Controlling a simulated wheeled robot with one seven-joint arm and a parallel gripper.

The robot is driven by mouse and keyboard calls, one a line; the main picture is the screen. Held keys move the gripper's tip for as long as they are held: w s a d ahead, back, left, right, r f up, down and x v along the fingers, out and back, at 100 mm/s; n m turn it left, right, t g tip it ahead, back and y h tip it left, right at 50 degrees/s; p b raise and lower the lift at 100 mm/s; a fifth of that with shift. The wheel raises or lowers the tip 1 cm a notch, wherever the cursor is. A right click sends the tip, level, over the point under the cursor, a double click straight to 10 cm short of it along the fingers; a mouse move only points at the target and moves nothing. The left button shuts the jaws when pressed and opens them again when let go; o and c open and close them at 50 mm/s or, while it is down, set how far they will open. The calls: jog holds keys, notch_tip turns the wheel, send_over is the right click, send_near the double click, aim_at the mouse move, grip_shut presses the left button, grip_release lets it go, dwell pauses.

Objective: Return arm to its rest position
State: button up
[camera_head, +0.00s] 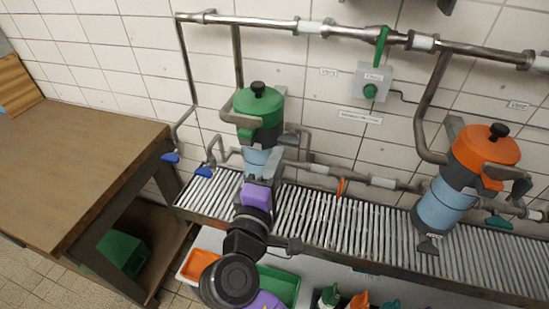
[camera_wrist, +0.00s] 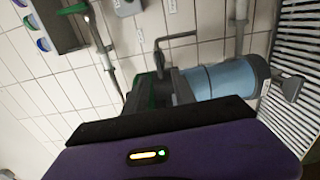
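My arm rises from the bottom of the head view, with dark links and a purple gripper (camera_head: 258,190). The gripper is in front of the green-lidded pump (camera_head: 257,106), overlapping its light blue lower body in the picture. I cannot tell whether they touch. In the wrist view the purple gripper housing (camera_wrist: 170,150) with a black front edge fills the bottom. The pump's blue body (camera_wrist: 222,82) shows just beyond it. The fingers are not clear in either view, so open or shut cannot be told.
A slatted metal rack (camera_head: 330,215) runs under the pumps. An orange-lidded pump (camera_head: 484,148) stands at right. Pipes and a green-button box (camera_head: 372,83) are on the tiled wall. A wooden table (camera_head: 70,165) is at left. An orange bin (camera_head: 198,265) and a green bin (camera_head: 282,285) are below.

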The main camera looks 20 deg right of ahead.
jog(key=a+y, duration=0.1)
jog(key=w+a+t+y, duration=0.1)
jog(key=a, duration=0.1)
jog(key=w+a+r+t+y, duration=0.1)
jog(key=a+y, duration=0.1)
jog(key=shift+w+n, duration=0.15)
jog(key=shift+n, duration=0.15)
jog(key=s+a+f+m+y, duration=0.1)
jog(key=s+a+f+y, duration=0.2)
jog(key=s+f+y, duration=0.7)
jog(key=s+d+m+h, duration=0.1)
jog(key=s+d+m, duration=0.2)
jog(key=s, duration=0.6)
jog(key=s+d+f+m+g+h+b, duration=0.1)
jog(key=s+d+m, duration=0.3)
jog(key=s, duration=0.6)
jog(key=s+d+m+h+b, duration=0.1)
jog(key=s+d+m, duration=0.2)
jog(key=s+d, duration=0.3)
jog(key=s, duration=0.4)
jog(key=shift+s+d+f+m+g, duration=0.2)
jog(key=shift+d+f+m+g, duration=0.05)
jog(key=shift+f+m+g, duration=0.15)
